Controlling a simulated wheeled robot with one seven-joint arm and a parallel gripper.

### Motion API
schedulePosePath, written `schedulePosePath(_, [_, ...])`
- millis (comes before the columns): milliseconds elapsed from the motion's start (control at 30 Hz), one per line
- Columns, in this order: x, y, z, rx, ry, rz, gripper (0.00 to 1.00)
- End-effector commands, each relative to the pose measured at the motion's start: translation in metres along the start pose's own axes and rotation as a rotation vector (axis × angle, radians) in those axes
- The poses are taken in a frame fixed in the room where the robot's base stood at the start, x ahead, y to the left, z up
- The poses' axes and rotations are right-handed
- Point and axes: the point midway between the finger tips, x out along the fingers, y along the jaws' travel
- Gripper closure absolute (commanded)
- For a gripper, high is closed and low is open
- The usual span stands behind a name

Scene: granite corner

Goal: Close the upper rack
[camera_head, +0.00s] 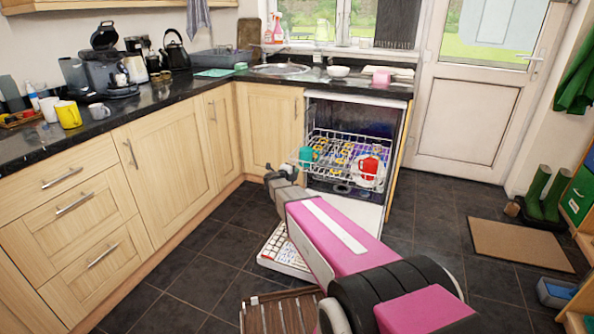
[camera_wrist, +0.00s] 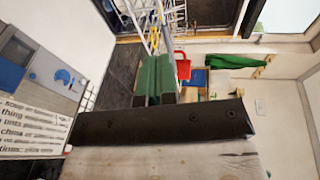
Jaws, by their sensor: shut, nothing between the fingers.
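The upper rack (camera_head: 326,180) is a white wire rack pulled out of the open dishwasher (camera_head: 350,105). It holds a teal mug (camera_head: 306,154), a red mug (camera_head: 369,166) and several yellow-and-white items. My gripper shows at the rack's front left corner in the head view; its fingers are hard to make out there. In the wrist view, the green fingers of my gripper (camera_wrist: 154,58) are together with nothing between them. Rack wires (camera_wrist: 153,22) rise just beyond the fingertips. Whether they touch the rack, I cannot tell.
A white panel with a red pattern (camera_head: 283,252) lies low in front of the dishwasher, partly behind my arm. A slatted wooden piece (camera_head: 282,313) is on the floor nearby. Cabinets (camera_head: 165,150) line the left. Open floor (camera_head: 430,215) lies to the right, before a doormat (camera_head: 520,246).

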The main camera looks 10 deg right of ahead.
Motion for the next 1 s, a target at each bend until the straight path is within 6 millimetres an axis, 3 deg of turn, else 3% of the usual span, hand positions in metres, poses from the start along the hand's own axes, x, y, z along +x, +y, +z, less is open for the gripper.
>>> schedulePosePath(400, [0.079,0.0,0.002,-0.002,-0.001,-0.001,1.0])
schedulePosePath(600, [0.109,0.0,0.002,-0.003,-0.002,-0.001,1.0])
schedulePosePath(800, [0.125,0.0,0.001,-0.003,-0.002,-0.001,1.0])
schedulePosePath(1000, [0.127,0.0,0.001,-0.003,-0.003,-0.001,1.0])
